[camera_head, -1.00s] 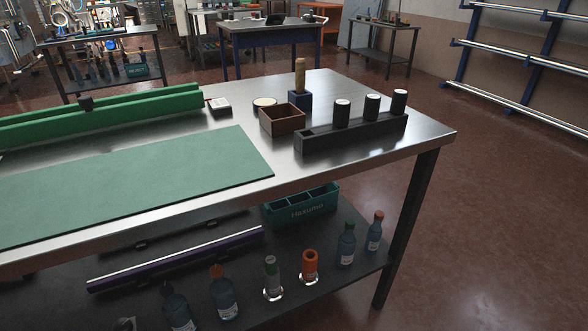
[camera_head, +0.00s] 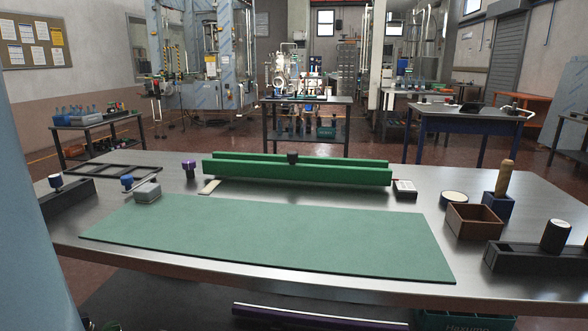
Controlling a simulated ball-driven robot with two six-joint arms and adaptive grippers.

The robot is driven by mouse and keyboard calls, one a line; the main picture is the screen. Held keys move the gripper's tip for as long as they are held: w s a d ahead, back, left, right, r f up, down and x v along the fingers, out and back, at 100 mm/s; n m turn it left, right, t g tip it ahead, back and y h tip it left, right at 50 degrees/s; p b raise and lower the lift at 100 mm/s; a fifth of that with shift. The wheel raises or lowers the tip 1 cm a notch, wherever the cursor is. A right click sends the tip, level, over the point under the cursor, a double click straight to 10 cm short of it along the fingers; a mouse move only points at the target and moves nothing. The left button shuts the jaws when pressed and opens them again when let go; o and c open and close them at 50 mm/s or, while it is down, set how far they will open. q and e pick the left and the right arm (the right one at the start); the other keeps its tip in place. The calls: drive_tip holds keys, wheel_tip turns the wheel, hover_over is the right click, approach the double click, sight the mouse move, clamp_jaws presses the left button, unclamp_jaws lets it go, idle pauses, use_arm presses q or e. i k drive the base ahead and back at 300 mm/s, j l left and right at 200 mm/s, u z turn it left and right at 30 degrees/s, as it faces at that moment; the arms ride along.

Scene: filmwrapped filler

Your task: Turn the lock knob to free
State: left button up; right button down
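A small black knob (camera_head: 292,157) stands on top of the long green double rail (camera_head: 298,174) at the back of the metal table. It is the likeliest lock knob, but its setting is too small to read. A purple-topped knob-like piece (camera_head: 189,168) stands left of the rail. A blue-topped piece (camera_head: 127,182) lies farther left, beside a grey box (camera_head: 147,193). Neither of my grippers is in view, and nothing is seen touching the knob.
A green mat (camera_head: 275,236) covers the table's (camera_head: 215,271) front middle. A brown open box (camera_head: 474,222), a blue block with a wooden handle (camera_head: 498,199) and a black rack (camera_head: 530,259) stand at right. A black frame (camera_head: 113,170) lies at left. A blue-grey upright shape fills the left edge.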

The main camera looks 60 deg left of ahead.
sight(189, 164)
drive_tip(key=u, duration=2.45)
